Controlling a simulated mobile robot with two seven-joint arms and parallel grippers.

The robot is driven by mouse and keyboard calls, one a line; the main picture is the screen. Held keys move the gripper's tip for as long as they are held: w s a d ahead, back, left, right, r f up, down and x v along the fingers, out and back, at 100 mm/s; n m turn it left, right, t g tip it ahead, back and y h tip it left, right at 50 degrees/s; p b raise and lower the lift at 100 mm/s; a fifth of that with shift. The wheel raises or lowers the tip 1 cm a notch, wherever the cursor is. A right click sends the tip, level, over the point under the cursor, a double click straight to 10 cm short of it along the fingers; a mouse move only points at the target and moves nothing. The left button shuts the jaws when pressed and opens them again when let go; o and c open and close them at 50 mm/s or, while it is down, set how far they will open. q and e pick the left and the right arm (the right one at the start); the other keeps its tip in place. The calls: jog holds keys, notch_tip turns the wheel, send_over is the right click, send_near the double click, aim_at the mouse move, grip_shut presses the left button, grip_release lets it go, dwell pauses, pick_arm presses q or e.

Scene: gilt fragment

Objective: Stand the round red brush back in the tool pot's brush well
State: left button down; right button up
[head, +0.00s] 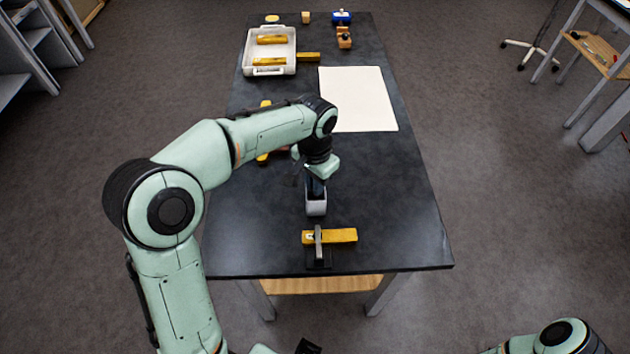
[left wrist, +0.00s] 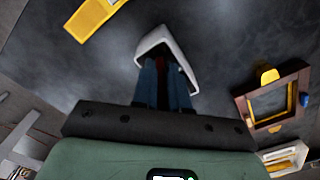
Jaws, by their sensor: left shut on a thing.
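The tool pot (head: 316,208) is a small whitish container near the front middle of the dark table. Its pale wall also shows in the left wrist view (left wrist: 153,41). My left gripper (head: 316,187) points down at the pot, its fingers at or inside the mouth. In the left wrist view my left gripper (left wrist: 166,82) is shut on the round red brush; only a small dark red bit shows between the blue fingers. The rest of the brush and the brush well are hidden. I cannot tell how deep the brush sits. My right gripper is out of view.
A yellow bar (head: 343,236) on a dark stand is just in front of the pot. A white sheet (head: 358,99) lies behind it to the right. A white tray (head: 270,71) with yellow-handled tools stands far left. The table's right side is clear.

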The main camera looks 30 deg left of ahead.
pick_arm(q)
jog(key=c, duration=1.1)
grip_release()
jog(key=shift+f, duration=0.1)
jog(key=shift+c, duration=0.2)
notch_tip(320, 180, up, 12)
jog(key=shift+r+p, duration=0.15)
jog(key=shift+p, duration=0.95)
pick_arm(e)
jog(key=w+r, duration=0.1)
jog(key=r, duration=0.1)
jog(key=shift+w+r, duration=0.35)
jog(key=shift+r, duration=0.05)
